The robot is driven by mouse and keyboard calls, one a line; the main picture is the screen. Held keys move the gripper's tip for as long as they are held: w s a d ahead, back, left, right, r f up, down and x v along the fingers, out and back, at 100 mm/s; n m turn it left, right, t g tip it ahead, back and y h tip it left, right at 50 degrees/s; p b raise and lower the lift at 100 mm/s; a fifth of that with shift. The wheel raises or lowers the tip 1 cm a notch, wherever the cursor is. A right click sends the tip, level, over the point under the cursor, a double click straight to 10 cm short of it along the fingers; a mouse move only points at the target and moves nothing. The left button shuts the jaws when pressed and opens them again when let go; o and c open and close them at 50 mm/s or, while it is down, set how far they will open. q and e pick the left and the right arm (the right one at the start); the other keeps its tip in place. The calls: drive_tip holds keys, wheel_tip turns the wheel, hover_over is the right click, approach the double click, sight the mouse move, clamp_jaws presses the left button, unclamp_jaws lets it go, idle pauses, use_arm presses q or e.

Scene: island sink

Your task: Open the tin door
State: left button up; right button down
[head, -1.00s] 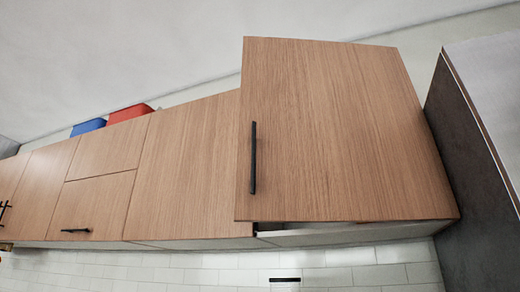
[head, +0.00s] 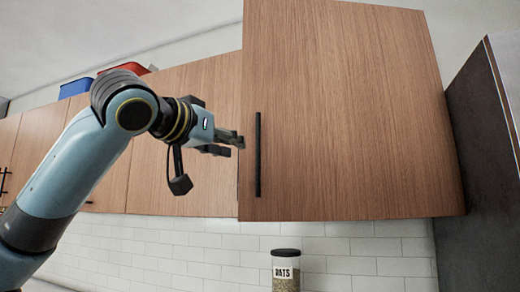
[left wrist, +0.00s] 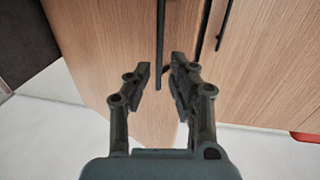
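The door shown is a wood-grain cabinet door (head: 345,120) in the upper right of the head view, with a vertical black bar handle (head: 258,155) near its left edge. No tin surface shows. My left gripper (head: 234,143) is just left of this handle, with a small gap in the picture. In the left wrist view my left gripper (left wrist: 161,78) is open, and the handle (left wrist: 160,45) lines up between its two fingers. I cannot tell whether it touches. My right gripper is not in view.
More wood cabinet doors (head: 205,95) run to the left, with a blue box (head: 75,88) and a red box on top. A dark tall unit (head: 485,160) stands close at the right. A labelled jar (head: 286,270) stands below. A second handle (left wrist: 225,25) shows in the left wrist view.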

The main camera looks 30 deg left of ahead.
sight(257, 152)
use_arm(q)
drive_tip(key=w+p, duration=0.1)
drive_tip(key=w, duration=0.2)
drive_tip(key=w+p, duration=0.2)
drive_tip(key=w, duration=0.2)
drive_tip(key=w+a+p, duration=0.1)
drive_tip(key=w, duration=0.3)
drive_tip(key=shift+r+p, duration=0.2)
drive_tip(key=shift+p, duration=0.15)
clamp_jaws()
